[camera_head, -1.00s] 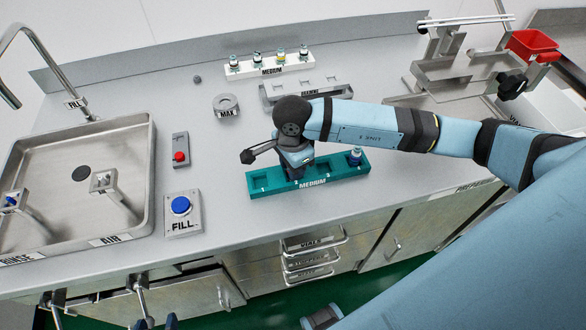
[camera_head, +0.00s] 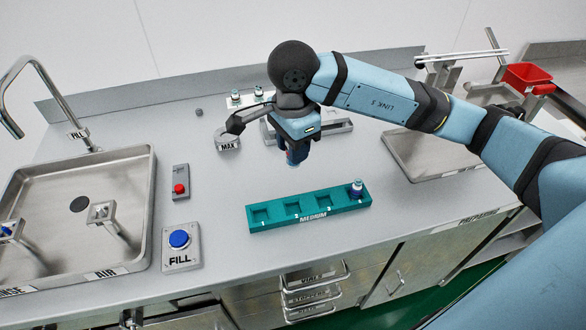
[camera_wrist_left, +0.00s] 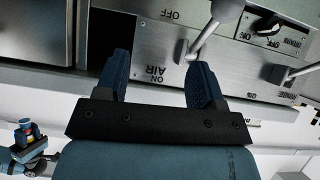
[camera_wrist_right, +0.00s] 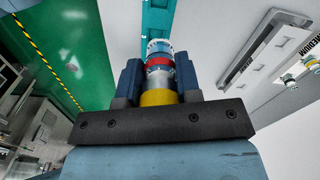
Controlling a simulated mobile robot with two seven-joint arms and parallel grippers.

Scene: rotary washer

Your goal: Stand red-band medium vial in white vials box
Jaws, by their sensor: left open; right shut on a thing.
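The red-band medium vial (camera_wrist_right: 159,62) is upright between the fingers of my right gripper (camera_wrist_right: 158,82), with its pale top, red band and yellow part showing in the right wrist view. In the head view my right gripper (camera_head: 297,157) points down over the counter, behind the teal rack; the vial is mostly hidden there. The white vials box (camera_head: 563,112) is at the far right, largely hidden by my right arm. My left gripper (camera_wrist_left: 160,82) is open and empty, facing a steel panel with an AIR lever in the left wrist view.
The teal MEDIUM rack (camera_head: 281,223) has one vial (camera_head: 357,187) at its right end; its other slots look empty. A white rack with vials at the back is partly hidden. A red bin (camera_head: 527,76) is at right. The sink (camera_head: 75,225) is at left.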

